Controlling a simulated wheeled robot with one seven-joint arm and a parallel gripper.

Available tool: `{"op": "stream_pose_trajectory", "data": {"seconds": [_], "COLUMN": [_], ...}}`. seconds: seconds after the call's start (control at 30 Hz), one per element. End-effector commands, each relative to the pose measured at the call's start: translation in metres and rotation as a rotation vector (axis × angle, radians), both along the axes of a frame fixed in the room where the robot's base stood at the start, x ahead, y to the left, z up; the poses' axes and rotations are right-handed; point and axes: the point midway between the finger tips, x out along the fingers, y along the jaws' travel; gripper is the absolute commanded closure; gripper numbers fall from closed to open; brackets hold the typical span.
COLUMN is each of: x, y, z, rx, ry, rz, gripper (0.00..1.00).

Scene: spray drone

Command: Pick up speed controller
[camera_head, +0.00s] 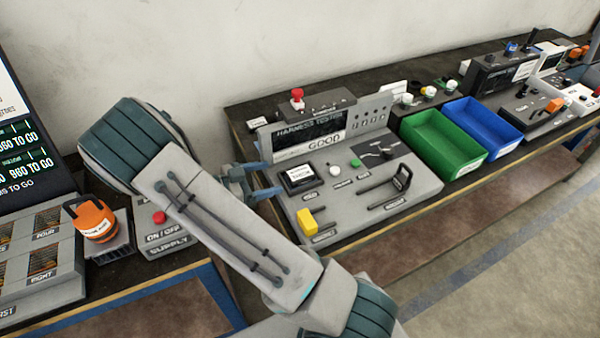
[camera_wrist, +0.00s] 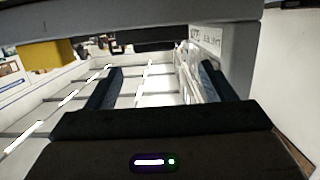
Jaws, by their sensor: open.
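I cannot make out a part that is clearly the speed controller in either view. My gripper (camera_head: 262,180) is open beside the left end of the grey harness tester (camera_head: 428,187), and my arm hides part of the table there. In the wrist view the two dark fingers (camera_wrist: 158,88) stand apart with nothing seen held between them. Beyond them are bright pale strips and a grey panel with small lettering (camera_wrist: 205,40). A grey bar crosses the top of that view, with a yellow block (camera_wrist: 45,55) at the upper left.
A green bin (camera_head: 428,128) and a blue bin (camera_head: 482,112) stand right of the tester. An orange handled item (camera_head: 95,220) sits in a black holder at left, next to a grey ON/OFF supply box (camera_head: 160,238). A wall runs behind the tables.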

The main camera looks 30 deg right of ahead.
Motion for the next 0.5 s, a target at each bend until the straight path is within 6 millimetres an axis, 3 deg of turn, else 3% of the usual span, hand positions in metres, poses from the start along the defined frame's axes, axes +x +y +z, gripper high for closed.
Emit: {"op": "stream_pose_trajectory", "data": {"seconds": [0.5], "x": [-0.009], "y": [-0.059], "z": [-0.008], "rx": [-0.001], "ry": [0.003], "rz": [0.002], "gripper": [0.24]}}
